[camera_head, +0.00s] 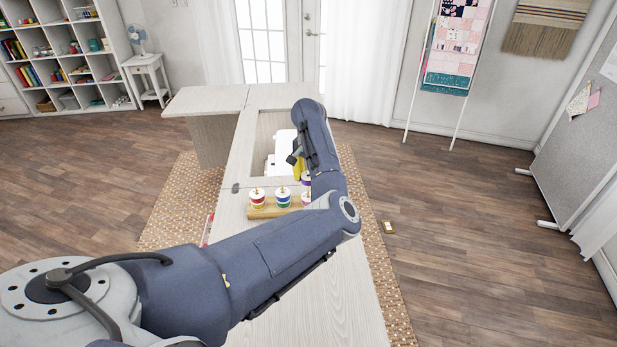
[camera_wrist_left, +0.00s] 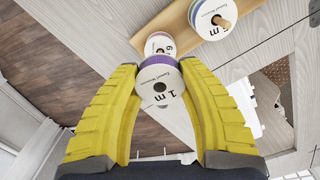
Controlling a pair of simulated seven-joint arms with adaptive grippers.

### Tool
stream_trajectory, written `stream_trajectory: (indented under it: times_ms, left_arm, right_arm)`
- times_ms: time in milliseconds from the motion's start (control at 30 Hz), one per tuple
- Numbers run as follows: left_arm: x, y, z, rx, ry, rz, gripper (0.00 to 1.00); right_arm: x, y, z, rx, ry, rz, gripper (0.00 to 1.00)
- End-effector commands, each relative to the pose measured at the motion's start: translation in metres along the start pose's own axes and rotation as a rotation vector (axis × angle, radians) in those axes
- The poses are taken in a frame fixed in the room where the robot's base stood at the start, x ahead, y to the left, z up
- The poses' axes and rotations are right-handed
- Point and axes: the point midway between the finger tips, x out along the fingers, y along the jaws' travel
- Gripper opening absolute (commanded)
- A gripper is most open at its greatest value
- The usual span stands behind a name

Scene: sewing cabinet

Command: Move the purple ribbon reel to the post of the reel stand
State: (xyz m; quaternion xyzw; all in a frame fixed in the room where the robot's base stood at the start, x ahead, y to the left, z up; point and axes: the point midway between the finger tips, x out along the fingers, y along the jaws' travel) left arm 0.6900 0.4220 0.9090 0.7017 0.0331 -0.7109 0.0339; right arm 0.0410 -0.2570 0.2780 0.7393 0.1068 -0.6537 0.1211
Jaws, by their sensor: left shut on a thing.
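The purple ribbon reel (camera_wrist_left: 161,84), with white faces and a "1 m" label, is between the yellow fingers of my left gripper (camera_wrist_left: 159,95). Its purple edge also shows in the head view (camera_head: 306,181), just below my left gripper (camera_head: 298,169). The gripper is shut on the reel and holds it near the right end of the wooden reel stand (camera_head: 262,212). My right gripper is out of view.
The stand is on a pale cabinet top (camera_head: 340,300). A white machine (camera_head: 280,150) sits in the cabinet opening behind it, partly hidden by my arm. The front tabletop looks clear.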

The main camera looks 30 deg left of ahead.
Motion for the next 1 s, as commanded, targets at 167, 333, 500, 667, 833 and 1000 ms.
stream_trajectory:
  times_ms: [167, 333, 500, 667, 833, 1000]
  left_arm:
    - [0.004, 0.000, 0.000, 0.000, -0.001, -0.001, 0.17]
    - [0.008, -0.001, 0.000, 0.001, -0.001, -0.002, 0.17]
    - [0.011, 0.000, 0.000, 0.001, -0.001, -0.001, 0.17]
    - [0.014, 0.000, 0.000, 0.000, -0.001, 0.000, 0.17]
    - [0.018, -0.001, 0.000, 0.000, -0.001, -0.002, 0.17]
    - [0.021, 0.000, 0.000, 0.001, 0.000, -0.001, 0.17]
  right_arm:
    - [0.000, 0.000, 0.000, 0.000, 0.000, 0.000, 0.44]
    - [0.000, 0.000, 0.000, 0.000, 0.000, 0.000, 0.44]
    - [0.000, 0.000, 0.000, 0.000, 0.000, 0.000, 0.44]
    - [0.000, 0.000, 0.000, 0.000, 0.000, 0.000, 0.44]
    - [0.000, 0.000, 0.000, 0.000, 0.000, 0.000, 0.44]
    - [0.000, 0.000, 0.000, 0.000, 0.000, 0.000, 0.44]
